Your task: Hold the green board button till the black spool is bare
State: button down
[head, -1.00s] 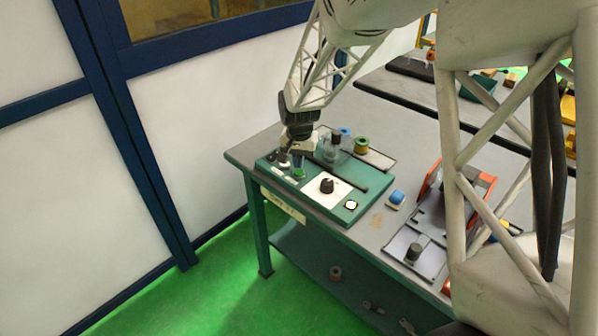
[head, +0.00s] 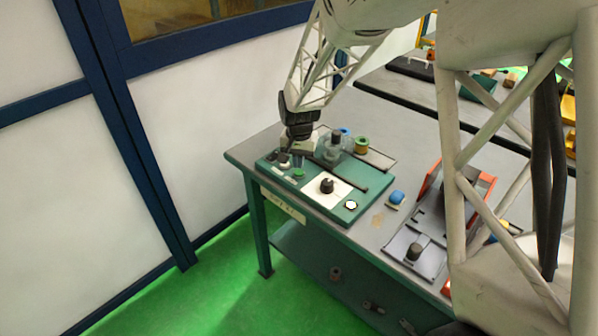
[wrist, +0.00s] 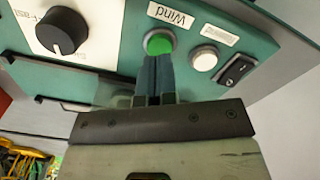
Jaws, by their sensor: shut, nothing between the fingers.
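My gripper (wrist: 158,60) is shut and empty. Its fingertips overlap the button's near edge in the wrist view; whether they touch it cannot be told. In the head view my gripper (head: 299,164) points down over the button.
The board (head: 325,201) also carries a black knob (head: 327,186), a white button (wrist: 204,60) and a black rocker switch (wrist: 237,70). The table's front edge is close.

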jog(key=shift+f, duration=0.35)
